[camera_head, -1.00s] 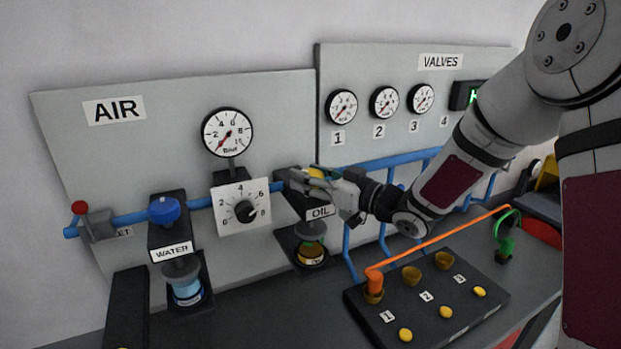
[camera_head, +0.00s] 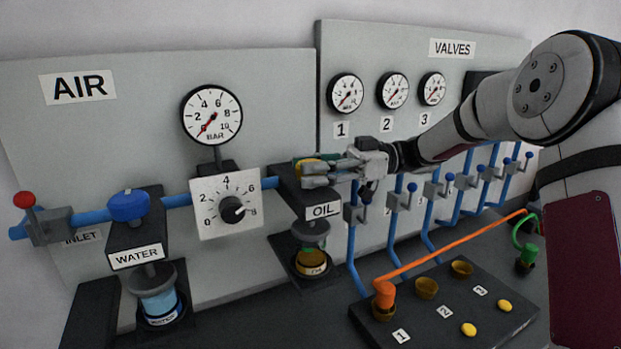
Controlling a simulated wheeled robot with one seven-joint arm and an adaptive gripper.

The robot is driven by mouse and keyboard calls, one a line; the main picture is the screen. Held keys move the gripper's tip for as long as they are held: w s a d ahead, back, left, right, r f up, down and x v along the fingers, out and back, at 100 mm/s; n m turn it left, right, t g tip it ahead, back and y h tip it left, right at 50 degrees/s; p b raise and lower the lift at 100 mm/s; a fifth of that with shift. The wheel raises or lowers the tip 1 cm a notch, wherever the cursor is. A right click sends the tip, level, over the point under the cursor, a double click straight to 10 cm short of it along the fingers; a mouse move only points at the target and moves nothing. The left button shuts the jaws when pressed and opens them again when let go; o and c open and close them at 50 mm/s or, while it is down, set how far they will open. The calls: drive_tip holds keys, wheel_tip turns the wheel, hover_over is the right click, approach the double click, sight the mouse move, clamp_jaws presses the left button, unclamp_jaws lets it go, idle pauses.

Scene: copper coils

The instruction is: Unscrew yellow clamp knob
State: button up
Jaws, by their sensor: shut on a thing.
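The yellow clamp knob (camera_head: 305,165) sits on top of the dark OIL unit (camera_head: 288,190), partly hidden by my fingers. My gripper (camera_head: 312,173) reaches in from the right, level with the top of that unit, and its fingers are shut on the knob. The OIL label (camera_head: 322,211) is on the unit's front. A jar with amber liquid (camera_head: 312,262) hangs below it.
A WATER unit with a blue knob (camera_head: 129,205) stands to the left, with a dial (camera_head: 226,207) between. Blue valve pipes (camera_head: 392,222) rise to the right. An orange hose (camera_head: 455,245) crosses above a black block (camera_head: 440,318) on the bench.

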drive_tip(key=n+g+b, duration=0.1)
drive_tip(key=n+g+h+b, duration=0.1)
drive_tip(key=g, duration=0.1)
drive_tip(key=shift+w+f+n+g, duration=0.1)
drive_tip(key=shift+w+n+g, duration=0.05)
drive_tip(key=shift+n+g, duration=0.15)
drive_tip(key=shift+n+g+h+b, duration=0.8)
drive_tip(key=shift+n+g, duration=0.1)
drive_tip(key=shift+g, duration=0.4)
drive_tip(key=shift+s+r, duration=0.2)
drive_tip(key=shift+r, duration=0.05)
drive_tip(key=o, duration=1.2)
drive_tip(key=shift+a, duration=0.1)
drive_tip(key=shift+v, duration=3.8)
drive_tip(key=shift+w, duration=0.1)
